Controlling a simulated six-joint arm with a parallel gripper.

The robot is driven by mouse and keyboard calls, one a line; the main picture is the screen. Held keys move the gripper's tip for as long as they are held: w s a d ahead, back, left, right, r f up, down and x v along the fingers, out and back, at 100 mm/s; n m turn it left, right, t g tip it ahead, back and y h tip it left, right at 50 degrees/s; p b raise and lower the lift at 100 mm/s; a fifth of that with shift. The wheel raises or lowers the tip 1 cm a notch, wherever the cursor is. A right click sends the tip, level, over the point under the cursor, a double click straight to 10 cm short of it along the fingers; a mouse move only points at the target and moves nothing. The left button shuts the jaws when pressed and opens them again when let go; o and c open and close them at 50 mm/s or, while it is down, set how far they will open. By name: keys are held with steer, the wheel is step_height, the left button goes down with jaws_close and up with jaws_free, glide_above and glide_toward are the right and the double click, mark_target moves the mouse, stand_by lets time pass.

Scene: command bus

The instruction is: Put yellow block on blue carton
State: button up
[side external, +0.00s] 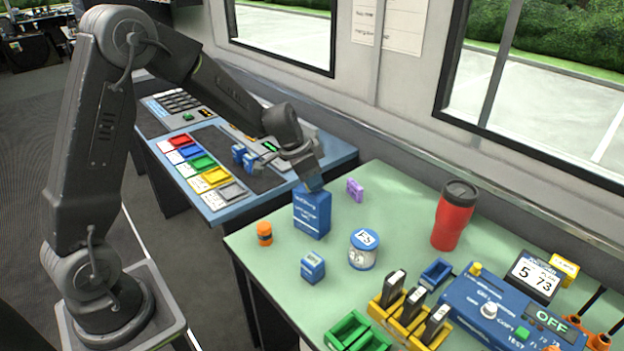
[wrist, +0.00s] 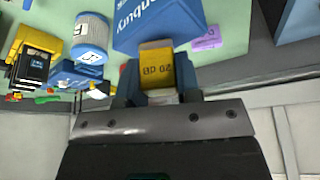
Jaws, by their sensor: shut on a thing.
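The blue carton (side external: 312,214) stands upright near the back left of the green table. It also shows at the top of the wrist view (wrist: 150,25), just beyond my fingertips. My gripper (side external: 314,184) is right over the carton's top. In the wrist view, my gripper (wrist: 158,80) is shut on the yellow block (wrist: 157,60), which bears dark lettering. The block looks close to the carton; I cannot tell whether they touch. In the side view the block is hidden by my gripper.
A purple tag (side external: 355,190) lies behind the carton. An orange bottle (side external: 264,233), a small blue box (side external: 313,266) and a white-and-blue tub (side external: 363,250) stand nearby. A red tumbler (side external: 453,217) stands further right. Yellow and green holders (side external: 384,318) fill the front.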

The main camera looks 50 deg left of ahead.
steer(key=shift+f, duration=0.25)
steer(key=shift+f, duration=0.15)
steer(key=o, duration=0.9)
steer(key=v, duration=1.2)
steer(key=s+d+r+n, duration=0.1)
steer(key=s+d, duration=0.2)
steer(key=s, duration=0.4)
steer(key=s+d+r+n+t+y, duration=0.1)
steer(key=s+d+r+n, duration=0.1)
steer(key=s, duration=0.6)
steer(key=s+d+r+n, duration=0.1)
steer(key=s+d+r, duration=0.1)
steer(key=s+d, duration=0.2)
steer(key=shift+s+d+r+y, duration=0.1)
steer(key=shift+s+d+y, duration=0.1)
steer(key=shift+s, duration=0.65)
steer(key=shift+s+d+r+y, duration=0.1)
steer(key=shift+s+d+y, duration=0.1)
steer(key=shift+s, duration=0.65)
